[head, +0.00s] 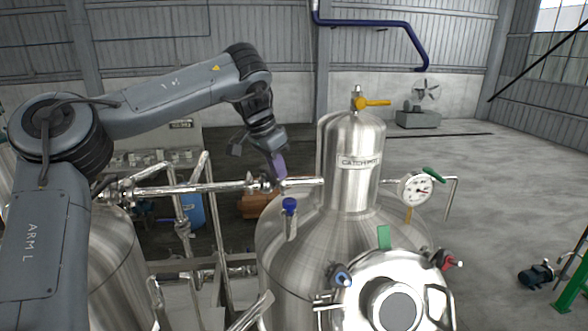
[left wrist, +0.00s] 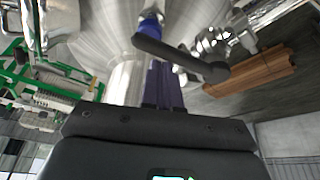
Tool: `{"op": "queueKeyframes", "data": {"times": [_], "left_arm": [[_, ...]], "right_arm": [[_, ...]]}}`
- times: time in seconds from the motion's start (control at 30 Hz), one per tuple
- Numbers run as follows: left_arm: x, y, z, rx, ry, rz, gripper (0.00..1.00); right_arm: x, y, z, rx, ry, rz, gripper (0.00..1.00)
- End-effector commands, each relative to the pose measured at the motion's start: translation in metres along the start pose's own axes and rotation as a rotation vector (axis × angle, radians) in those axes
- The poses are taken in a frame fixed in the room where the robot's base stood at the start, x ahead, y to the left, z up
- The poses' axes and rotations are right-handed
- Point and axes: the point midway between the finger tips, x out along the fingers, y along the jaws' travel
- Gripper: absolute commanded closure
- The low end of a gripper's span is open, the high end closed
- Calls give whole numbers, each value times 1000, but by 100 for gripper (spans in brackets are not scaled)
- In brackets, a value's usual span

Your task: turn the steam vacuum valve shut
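The steam vacuum valve (head: 262,182) sits on the horizontal steel pipe left of the catchpot. In the left wrist view its metal body (left wrist: 214,42) and dark lever handle (left wrist: 178,58) show; the lever slants across the picture in front of my fingertips. My left gripper (head: 279,166) points down just above the pipe, beside the valve. Its two purple fingers (left wrist: 161,84) are close together with no clear gap. Whether they touch the lever cannot be told. The lever is not clear in the head view. My right gripper is not in view.
The catchpot (head: 352,190) stands right of the valve, with a blue-handled valve (head: 289,206), a pressure gauge (head: 416,189) and a yellow-handled valve (head: 372,103). The horizontal pipe (head: 185,189) runs left. Wooden beams (left wrist: 250,72) lie below. Open floor (head: 500,190) is at right.

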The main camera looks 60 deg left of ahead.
Motion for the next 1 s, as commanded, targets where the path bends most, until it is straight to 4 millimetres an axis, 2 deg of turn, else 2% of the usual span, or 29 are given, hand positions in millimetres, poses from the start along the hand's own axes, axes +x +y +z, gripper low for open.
{"op": "queueKeyframes", "data": {"times": [0.4, 1.0], "left_arm": [[-5, -3, 13, -2, -2, 0, 100], [-6, -4, 16, -5, -6, -1, 100]], "right_arm": [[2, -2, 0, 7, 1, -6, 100], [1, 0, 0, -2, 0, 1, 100]]}}
